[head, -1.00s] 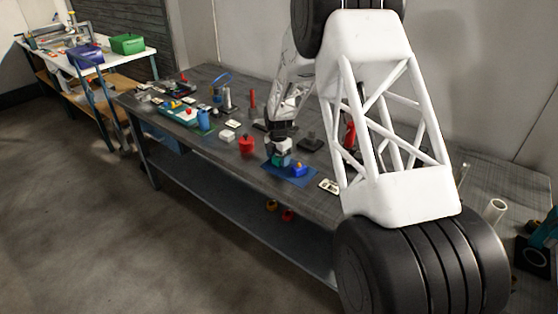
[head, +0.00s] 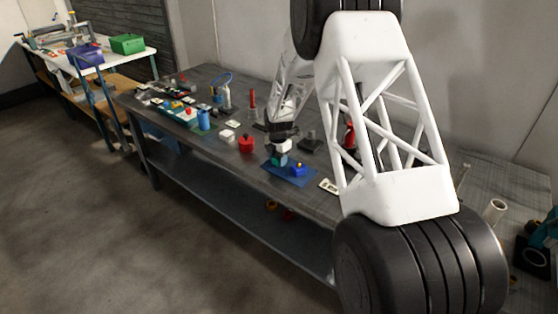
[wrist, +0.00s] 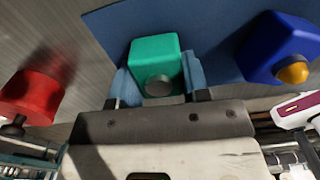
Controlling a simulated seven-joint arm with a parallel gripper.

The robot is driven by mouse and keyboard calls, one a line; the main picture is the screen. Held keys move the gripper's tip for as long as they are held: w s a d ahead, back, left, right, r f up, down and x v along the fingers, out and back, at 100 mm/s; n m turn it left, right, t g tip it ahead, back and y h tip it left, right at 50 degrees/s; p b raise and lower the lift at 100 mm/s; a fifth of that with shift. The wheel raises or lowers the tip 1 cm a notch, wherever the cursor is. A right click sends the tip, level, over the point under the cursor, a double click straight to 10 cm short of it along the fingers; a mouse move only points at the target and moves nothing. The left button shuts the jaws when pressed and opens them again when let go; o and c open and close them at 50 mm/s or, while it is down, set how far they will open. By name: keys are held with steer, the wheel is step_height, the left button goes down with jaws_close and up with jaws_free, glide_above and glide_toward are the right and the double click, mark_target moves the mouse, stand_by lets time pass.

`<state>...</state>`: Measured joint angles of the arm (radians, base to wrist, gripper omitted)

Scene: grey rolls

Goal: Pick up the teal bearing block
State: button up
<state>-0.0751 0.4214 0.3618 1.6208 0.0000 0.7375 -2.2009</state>
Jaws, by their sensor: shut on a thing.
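The teal bearing block (wrist: 155,52) is between the two fingers of my gripper (wrist: 160,80) in the wrist view, with a round grey boss on its near face. A finger touches it on each side, so my gripper is shut on it. In the head view the teal block (head: 280,160) shows small under my gripper (head: 281,153), above the blue mat (head: 297,178). How high it is above the mat I cannot tell exactly.
A blue block with a yellow knob (wrist: 281,50) sits on the mat to the right. A red part (wrist: 32,95) lies to the left, off the mat. White blocks, a blue cylinder (head: 204,120) and several small parts crowd the grey bench (head: 180,92) further left.

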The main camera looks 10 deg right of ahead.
steer(key=shift+c, duration=1.2)
steer(key=shift+r, duration=0.1)
steer(key=shift+r, duration=0.7)
step_height(320, 180, up, 2)
steer(key=shift+r, duration=0.15)
steer(key=s, duration=1)
steer(key=s+d+r, duration=0.1)
steer(key=s, duration=0.5)
steer(key=shift+d, duration=0.1)
steer(key=shift+d, duration=0.1)
steer(key=shift+n, duration=0.5)
steer(key=s+d, duration=0.2)
steer(key=d, duration=0.3)
steer(key=s+d, duration=0.1)
steer(key=d, duration=0.4)
steer(key=s+d, duration=0.2)
steer(key=d, duration=0.3)
steer(key=shift+s, duration=0.3)
